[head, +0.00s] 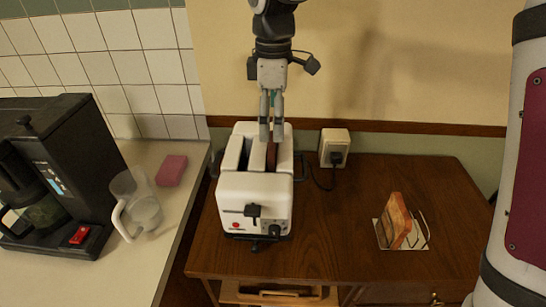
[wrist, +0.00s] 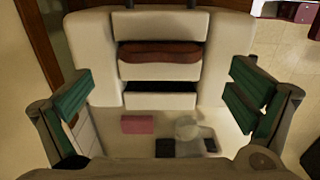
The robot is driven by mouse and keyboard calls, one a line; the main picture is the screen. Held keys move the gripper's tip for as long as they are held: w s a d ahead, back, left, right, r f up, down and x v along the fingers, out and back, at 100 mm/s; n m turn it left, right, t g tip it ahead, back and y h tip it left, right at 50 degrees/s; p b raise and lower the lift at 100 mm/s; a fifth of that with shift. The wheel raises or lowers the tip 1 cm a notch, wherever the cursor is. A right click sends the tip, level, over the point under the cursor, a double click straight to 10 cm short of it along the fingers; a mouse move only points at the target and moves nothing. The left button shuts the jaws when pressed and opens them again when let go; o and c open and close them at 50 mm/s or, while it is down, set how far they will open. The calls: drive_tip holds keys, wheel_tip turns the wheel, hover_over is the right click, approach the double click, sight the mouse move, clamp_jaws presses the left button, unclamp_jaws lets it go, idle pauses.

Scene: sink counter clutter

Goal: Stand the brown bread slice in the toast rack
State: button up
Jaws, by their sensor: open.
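The brown bread slice (wrist: 160,56) sits in one slot of the white toaster (head: 254,195), its dark top edge showing above the slot in the wrist view. In the head view a sliver of the slice (head: 271,157) shows in the right-hand slot. My gripper (head: 271,138) points down above that slot, fingers apart, with nothing between them in the wrist view. The toaster's other slot looks empty. The wire toast rack (head: 424,228) stands on the wooden cabinet at the right, with a lighter, orange-crusted slice (head: 397,221) upright in it.
A wall socket with a plug (head: 334,148) is behind the toaster, its cord on the wood. The left counter holds a black coffee maker (head: 65,170), a clear jug (head: 137,205) and a pink sponge (head: 171,170). The wooden top (head: 335,225) between toaster and rack is clear.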

sight(272, 140)
drive_tip(key=shift+a+f+p, duration=0.15)
drive_tip(key=shift+f+p, duration=0.5)
drive_tip(key=shift+f, duration=2.75)
drive_tip(key=shift+c, duration=0.6)
drive_tip(key=c, duration=0.6)
